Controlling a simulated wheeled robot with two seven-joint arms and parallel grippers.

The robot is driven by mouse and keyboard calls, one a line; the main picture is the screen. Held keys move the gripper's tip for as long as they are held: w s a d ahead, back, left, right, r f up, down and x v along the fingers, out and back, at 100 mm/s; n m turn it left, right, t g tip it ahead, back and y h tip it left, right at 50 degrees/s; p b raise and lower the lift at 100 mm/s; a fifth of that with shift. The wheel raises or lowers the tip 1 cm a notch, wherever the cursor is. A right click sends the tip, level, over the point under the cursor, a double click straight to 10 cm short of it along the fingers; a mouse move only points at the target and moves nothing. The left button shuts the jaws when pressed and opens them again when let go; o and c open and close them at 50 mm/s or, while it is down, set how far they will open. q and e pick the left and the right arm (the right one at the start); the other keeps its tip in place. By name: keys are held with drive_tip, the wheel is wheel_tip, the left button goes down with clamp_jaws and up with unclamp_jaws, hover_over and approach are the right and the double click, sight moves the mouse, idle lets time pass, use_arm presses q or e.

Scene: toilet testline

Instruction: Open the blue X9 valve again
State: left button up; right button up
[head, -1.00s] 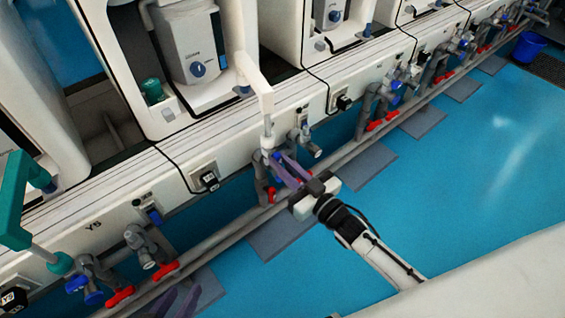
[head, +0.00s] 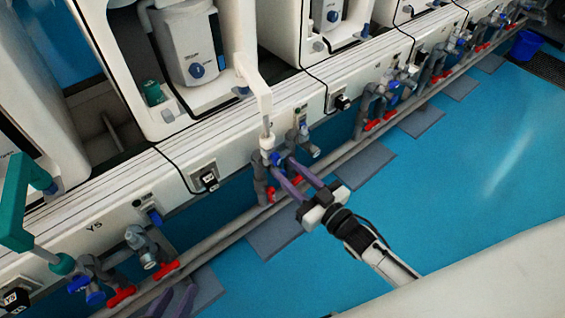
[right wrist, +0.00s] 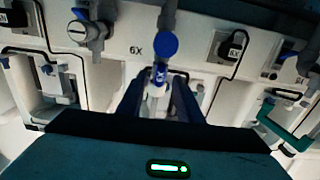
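The blue X9 valve (head: 276,158) is on the pipework below the white bench, under a white upright lever. In the right wrist view, its blue handle (right wrist: 159,75) shows between my fingers, below a round blue cap and near an upside-down X9 label (right wrist: 136,51). My right gripper (head: 283,167) is open, its two purple fingers apart and pointing at the valve. I cannot tell whether they touch it. My left gripper (head: 176,300) shows only as two purple fingers at the bottom edge, apart and empty, away from the valve.
Red-handled valves (head: 270,194) and a long grey pipe (head: 225,244) run along the bench front. A Y9 station (head: 94,226) with blue and red valves lies at left. A blue bucket (head: 526,46) stands far right.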

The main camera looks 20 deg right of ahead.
use_arm(q)
drive_tip(key=shift+s+a+r+p, duration=0.3)
drive_tip(key=shift+s+r+p, duration=0.2)
drive_tip(key=shift+p, duration=0.1)
use_arm(e)
drive_tip(key=v, duration=0.7)
use_arm(q)
drive_tip(key=shift+f, duration=0.1)
use_arm(e)
drive_tip(key=shift+r, duration=0.1)
